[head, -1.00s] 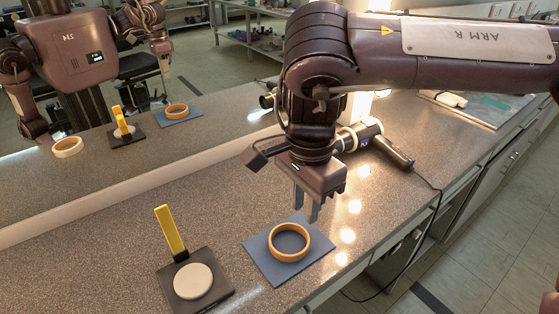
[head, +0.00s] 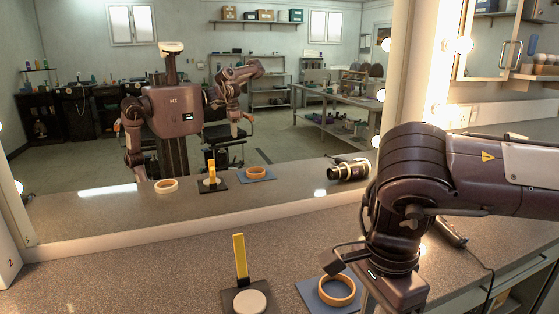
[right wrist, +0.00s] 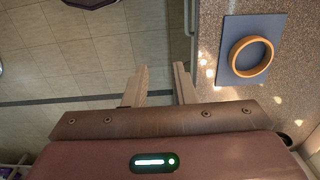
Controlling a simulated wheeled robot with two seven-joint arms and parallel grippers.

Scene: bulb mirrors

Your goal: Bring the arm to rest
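My right gripper is open and empty in the right wrist view (right wrist: 160,86), its two fingers apart over the floor beside the counter edge. In the head view its body is at the bottom right and its fingertips are cut off. An orange ring (head: 337,289) lies flat on a blue mat (head: 312,293), just left of the gripper body and apart from the fingers. The ring (right wrist: 250,57) and mat (right wrist: 232,26) also show in the right wrist view. A black stand (head: 232,301) holds a yellow upright (head: 240,258) and a pale disc (head: 250,301). My left gripper is not visible.
A large mirror (head: 90,205) behind the counter (head: 140,270) reflects my body, the rings and a hair dryer. The real hair dryer's handle (head: 452,233) shows behind my right arm, with a cable running forward. The counter's left part looks clear.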

